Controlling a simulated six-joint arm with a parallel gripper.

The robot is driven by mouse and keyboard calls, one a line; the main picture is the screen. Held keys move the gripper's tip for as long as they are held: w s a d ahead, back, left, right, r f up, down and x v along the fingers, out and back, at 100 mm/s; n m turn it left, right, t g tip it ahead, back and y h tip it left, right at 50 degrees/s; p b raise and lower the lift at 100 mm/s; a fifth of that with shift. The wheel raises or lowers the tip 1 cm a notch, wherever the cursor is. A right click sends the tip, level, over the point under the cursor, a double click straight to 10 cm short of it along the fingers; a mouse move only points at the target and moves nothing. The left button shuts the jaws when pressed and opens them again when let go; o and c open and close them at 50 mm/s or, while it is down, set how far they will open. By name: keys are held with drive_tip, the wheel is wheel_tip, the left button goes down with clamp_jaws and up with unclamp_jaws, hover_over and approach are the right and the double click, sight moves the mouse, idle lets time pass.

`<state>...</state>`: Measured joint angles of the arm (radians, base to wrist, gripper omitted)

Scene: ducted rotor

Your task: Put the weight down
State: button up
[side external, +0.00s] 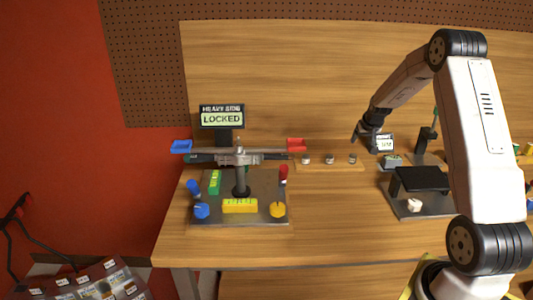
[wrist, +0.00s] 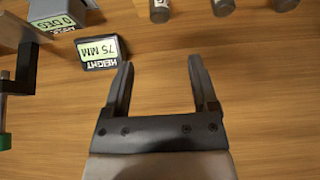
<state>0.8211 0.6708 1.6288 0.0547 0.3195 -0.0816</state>
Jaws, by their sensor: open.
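My gripper (side external: 364,146) hangs over the right part of the bench, near the right end of a wooden strip (side external: 318,168). In the wrist view its fingers (wrist: 161,64) are spread with only bare wood between them. Three small metal weights stand on the strip: left (side external: 305,159), middle (side external: 329,159) and right (side external: 352,158). Three grey cylinders show at the top edge of the wrist view, the nearest being a cylinder (wrist: 162,10) beyond the fingertips. The rotor rig (side external: 240,157) stands left, with a blue tray (side external: 181,146) and a red tray (side external: 296,144). Both trays look empty.
A display (side external: 222,117) above the rig reads HEAVY SIDE LOCKED. A HEIGHT 75 MM display (wrist: 100,52) stands left of my fingers, with a 0 DEG display (wrist: 65,15) behind it. A black-topped stand (side external: 421,179) is at right. The front middle bench is clear.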

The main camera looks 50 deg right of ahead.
drive_tip(key=shift+s+a+r, duration=0.2)
drive_tip(key=shift+r, duration=0.3)
idle(0.3)
drive_tip(key=a+n+y, duration=0.3)
drive_tip(key=a+n, duration=0.2)
drive_tip(key=a, duration=2.1)
drive_tip(key=s+a+n, duration=0.2)
drive_tip(key=s+a, duration=0.3)
drive_tip(key=a, duration=0.3)
drive_tip(key=s+a+n+g+y, duration=0.1)
drive_tip(key=s+a+n, duration=0.1)
drive_tip(key=s+a, duration=0.4)
drive_tip(key=shift+s+a+f+g, duration=0.2)
drive_tip(key=shift+a+f+g, duration=0.15)
drive_tip(key=shift+a, duration=0.65)
